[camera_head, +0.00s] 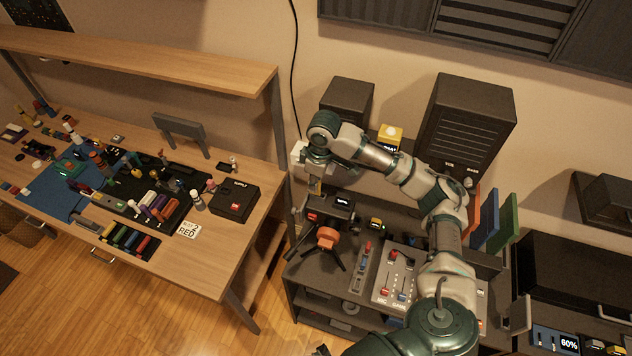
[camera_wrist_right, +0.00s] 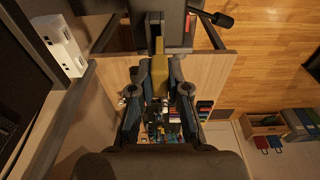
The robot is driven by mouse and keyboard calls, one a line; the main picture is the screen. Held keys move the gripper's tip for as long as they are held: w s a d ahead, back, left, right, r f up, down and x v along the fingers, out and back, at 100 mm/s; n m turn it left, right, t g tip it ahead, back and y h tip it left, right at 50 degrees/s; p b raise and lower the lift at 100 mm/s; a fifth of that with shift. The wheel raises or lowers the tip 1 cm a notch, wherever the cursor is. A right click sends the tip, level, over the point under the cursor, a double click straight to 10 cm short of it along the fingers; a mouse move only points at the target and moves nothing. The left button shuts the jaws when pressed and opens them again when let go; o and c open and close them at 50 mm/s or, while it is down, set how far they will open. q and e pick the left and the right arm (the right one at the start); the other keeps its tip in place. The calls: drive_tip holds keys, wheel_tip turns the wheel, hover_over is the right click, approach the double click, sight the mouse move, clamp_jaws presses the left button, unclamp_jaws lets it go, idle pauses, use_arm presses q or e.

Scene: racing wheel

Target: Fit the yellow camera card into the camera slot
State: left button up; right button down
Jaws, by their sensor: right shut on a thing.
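The dark camera (camera_head: 338,211) with a small lit screen stands on a tripod with an orange head (camera_head: 327,237) on the dark cabinet. My right gripper (camera_head: 314,184) is just behind and left of the camera in the head view. It is shut on the yellow card (camera_wrist_right: 159,76), which stands between the two fingers in the right wrist view. The far end of the card points at a dark grey body (camera_wrist_right: 178,12), seemingly the camera; whether they touch cannot be told. The slot is hidden from both views. My left gripper is not in view.
A mixer panel (camera_head: 400,278) and a small yellow-and-black item (camera_head: 376,223) lie on the cabinet right of the tripod. A black handle (camera_wrist_right: 214,18) sticks out beside the grey body. A cluttered wooden workbench (camera_head: 262,236) stands at left, with a gap before the cabinet.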

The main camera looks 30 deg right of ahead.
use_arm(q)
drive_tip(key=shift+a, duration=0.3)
use_arm(e)
drive_tip(key=shift+s+a+r, duration=0.15)
drive_tip(key=shift+s+a, duration=0.05)
drive_tip(key=shift+d, duration=0.15)
drive_tip(key=shift+d, duration=0.75)
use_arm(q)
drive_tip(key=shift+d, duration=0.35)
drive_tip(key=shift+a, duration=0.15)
use_arm(e)
drive_tip(key=shift+a, duration=0.3)
drive_tip(key=shift+f, duration=1.55)
drive_tip(key=c, duration=1.1)
unclamp_jaws()
